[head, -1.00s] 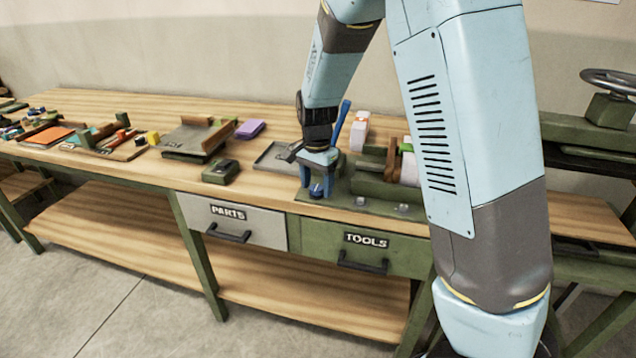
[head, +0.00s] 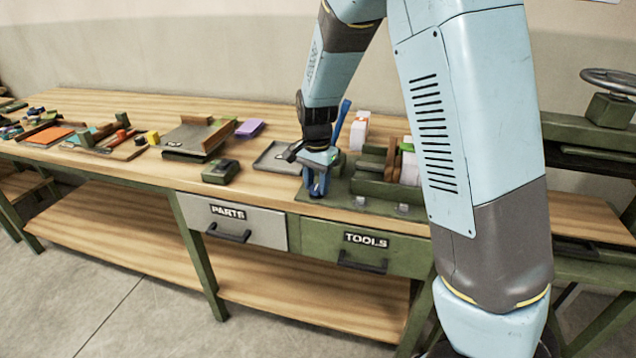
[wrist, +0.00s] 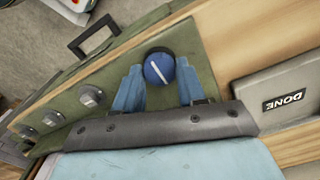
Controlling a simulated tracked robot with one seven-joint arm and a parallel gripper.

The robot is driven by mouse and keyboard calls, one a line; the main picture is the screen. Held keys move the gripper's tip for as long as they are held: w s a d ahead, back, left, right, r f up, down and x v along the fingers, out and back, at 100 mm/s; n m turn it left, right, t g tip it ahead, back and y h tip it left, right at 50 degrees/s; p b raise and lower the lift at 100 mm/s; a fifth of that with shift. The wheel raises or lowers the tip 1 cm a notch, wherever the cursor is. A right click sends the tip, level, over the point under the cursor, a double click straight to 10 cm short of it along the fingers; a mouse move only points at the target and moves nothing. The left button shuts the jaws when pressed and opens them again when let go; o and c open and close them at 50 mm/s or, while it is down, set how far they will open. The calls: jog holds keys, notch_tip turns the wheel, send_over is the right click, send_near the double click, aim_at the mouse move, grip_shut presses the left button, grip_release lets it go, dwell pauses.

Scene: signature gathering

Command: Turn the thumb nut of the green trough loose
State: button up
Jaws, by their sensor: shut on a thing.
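The thumb nut (wrist: 160,68) is a round blue knob with a white line across its top and a dark rim, at the end of the green trough. In the wrist view my gripper (wrist: 160,82) has one blue finger on either side of the nut and is shut on it. Brown boards (head: 391,158) and white blocks stand in the trough, partly behind my arm.
A grey tray (head: 268,164), marked DONE in the wrist view (wrist: 245,95), lies left of the trough. A blue handle (head: 342,118) rises behind my gripper, near a white block (head: 359,130). Several grey knobs (wrist: 90,97) line the trough's front. A small green box (head: 220,171) sits farther left.

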jog(key=shift+d, duration=0.1)
jog(key=n, duration=0.8)
jog(key=shift+n, duration=0.3)
jog(key=n, duration=0.4)
jog(key=shift+n, duration=0.3)
jog(key=shift+a+n, duration=0.2)
jog(key=shift+n, duration=2.1)
jog(key=o, duration=1.1)
jog(key=shift+c, duration=0.2)
